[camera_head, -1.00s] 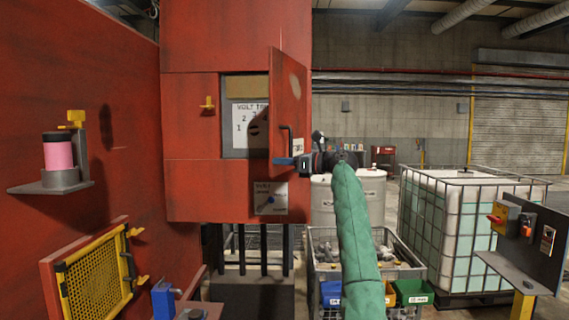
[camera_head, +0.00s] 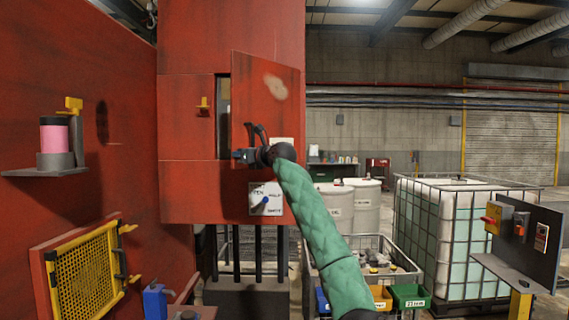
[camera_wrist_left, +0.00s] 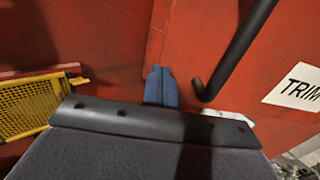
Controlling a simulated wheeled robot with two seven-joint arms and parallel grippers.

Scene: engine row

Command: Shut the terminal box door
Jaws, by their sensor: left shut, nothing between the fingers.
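The red terminal box door (camera_head: 268,95) stands partly open on the red cabinet, with a narrow dark gap (camera_head: 223,105) along its left edge. A pale worn patch marks its upper part. The dark bar handle (camera_head: 261,135) is on its lower half and also shows in the left wrist view (camera_wrist_left: 240,50). My left gripper (camera_head: 238,156) is at the door's lower left part, beside the handle. Its blue fingertips (camera_wrist_left: 161,86) are together, with nothing between them, and point at the red door surface. I cannot tell whether they touch it. The handle is not in the fingers.
A grey plate with a blue knob (camera_head: 265,201) is below the door. A shelf with a pink cylinder (camera_head: 55,138) and a yellow mesh guard (camera_head: 86,280) are at left. A caged tank (camera_head: 455,235), bins and a control panel stand at right.

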